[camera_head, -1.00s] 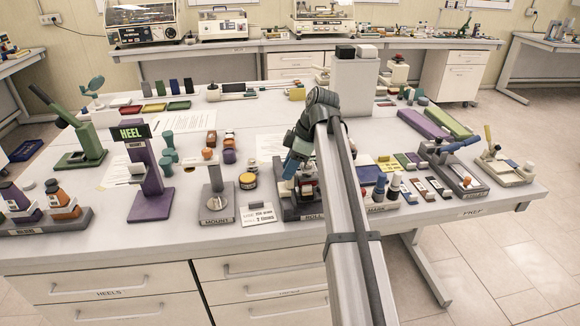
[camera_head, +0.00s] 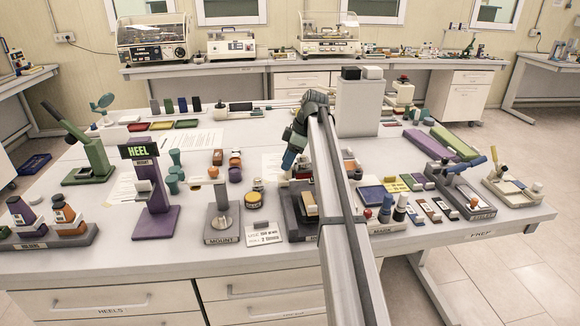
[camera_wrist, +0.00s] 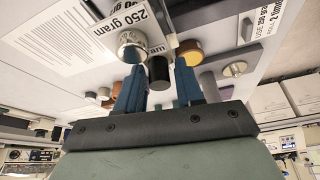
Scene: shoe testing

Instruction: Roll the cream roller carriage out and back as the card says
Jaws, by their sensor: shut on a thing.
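The cream roller carriage (camera_head: 309,203) appears on the dark roller base (camera_head: 290,222), partly behind my arm in the head view. My gripper (camera_head: 287,160) is above and behind the base, and apart from the cream block as far as I can tell. In the wrist view my gripper's blue fingers (camera_wrist: 158,85) stand either side of a dark cylindrical knob (camera_wrist: 158,70). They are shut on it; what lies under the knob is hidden. A "250 gram" label (camera_wrist: 115,22) and a silver round part (camera_wrist: 132,46) are close by. The card (camera_head: 264,235) reads 250 gram, roll 2 times.
The mount stand (camera_head: 222,222) and yellow-lidded tin (camera_head: 256,186) are left of the base. Papers lie on the table behind. Table space just behind the base is hidden by my arm.

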